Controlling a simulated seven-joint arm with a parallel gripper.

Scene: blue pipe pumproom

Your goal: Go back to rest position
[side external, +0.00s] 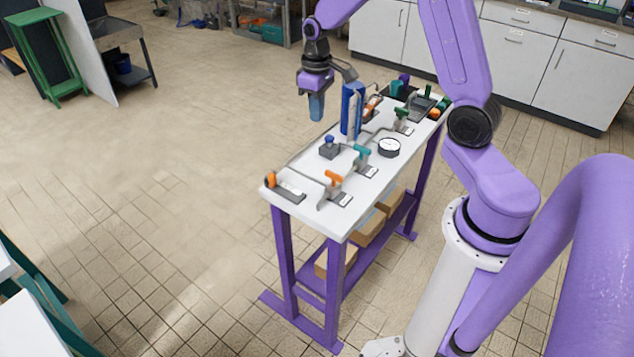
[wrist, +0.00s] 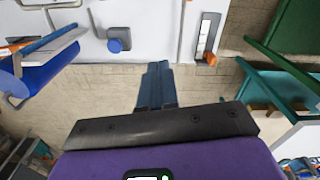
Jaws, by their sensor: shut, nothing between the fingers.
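My gripper (side external: 316,106) is shut and empty, pointing down in the air at the left, far side of the narrow white table (side external: 305,178). In the wrist view its blue fingers (wrist: 156,85) are together, with tiled floor behind them. The blue cylinder (side external: 352,108) stands on the table just right of my gripper in the side view. In the wrist view a blue cylinder (wrist: 50,70) shows at the left, apart from the fingers.
The table carries pipes, a blue-knobbed block (side external: 329,148), a round gauge (side external: 389,147), a teal-handled valve (side external: 362,153) and orange-handled valves (side external: 333,178). Boxes (side external: 368,228) sit on its lower shelf. White cabinets (side external: 560,75) stand behind.

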